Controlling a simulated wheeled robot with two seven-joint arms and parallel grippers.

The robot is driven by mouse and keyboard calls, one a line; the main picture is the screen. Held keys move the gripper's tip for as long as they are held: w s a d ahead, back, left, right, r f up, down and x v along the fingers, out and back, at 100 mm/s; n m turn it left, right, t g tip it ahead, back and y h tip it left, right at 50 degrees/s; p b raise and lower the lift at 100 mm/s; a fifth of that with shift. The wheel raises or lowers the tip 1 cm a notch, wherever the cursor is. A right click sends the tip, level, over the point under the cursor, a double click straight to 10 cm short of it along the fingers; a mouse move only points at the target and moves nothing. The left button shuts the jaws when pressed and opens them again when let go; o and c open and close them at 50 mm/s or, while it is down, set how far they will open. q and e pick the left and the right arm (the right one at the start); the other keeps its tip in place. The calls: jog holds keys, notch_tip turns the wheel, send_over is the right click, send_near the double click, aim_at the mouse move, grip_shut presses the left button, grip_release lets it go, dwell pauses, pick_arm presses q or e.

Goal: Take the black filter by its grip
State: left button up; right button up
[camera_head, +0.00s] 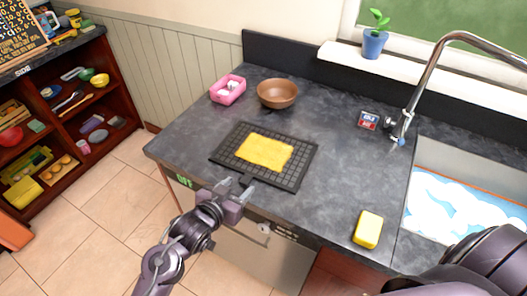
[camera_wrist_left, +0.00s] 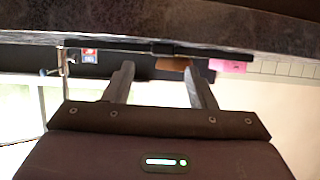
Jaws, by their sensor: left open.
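The black filter (camera_head: 303,165), a flat gridded panel, lies on the dark counter with a yellow cloth-like piece (camera_head: 264,151) on top. Its small grip (camera_head: 246,181) sticks out at the front edge near the counter's edge. My left gripper (camera_head: 235,185) is open and empty, right at the grip in the head view. In the left wrist view, which is upside down, the filter (camera_wrist_left: 215,50) is a thin dark edge with the grip (camera_wrist_left: 164,48) beyond and between the open fingers (camera_wrist_left: 157,72). I cannot tell whether they touch. My right gripper is not in view.
A brown bowl (camera_head: 277,93) and a pink container (camera_head: 228,89) stand behind the filter. A yellow sponge (camera_head: 368,229) lies front right, near the sink (camera_head: 457,163) and faucet (camera_head: 399,126). An appliance front (camera_head: 262,262) is below the counter.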

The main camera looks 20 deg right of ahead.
aim_at(247, 178)
pick_arm(q)
jog(key=shift+p+x, duration=0.55)
jog(key=shift+x, duration=1.7)
jog(key=shift+a, duration=0.1)
jog(key=shift+c, duration=0.4)
grip_shut()
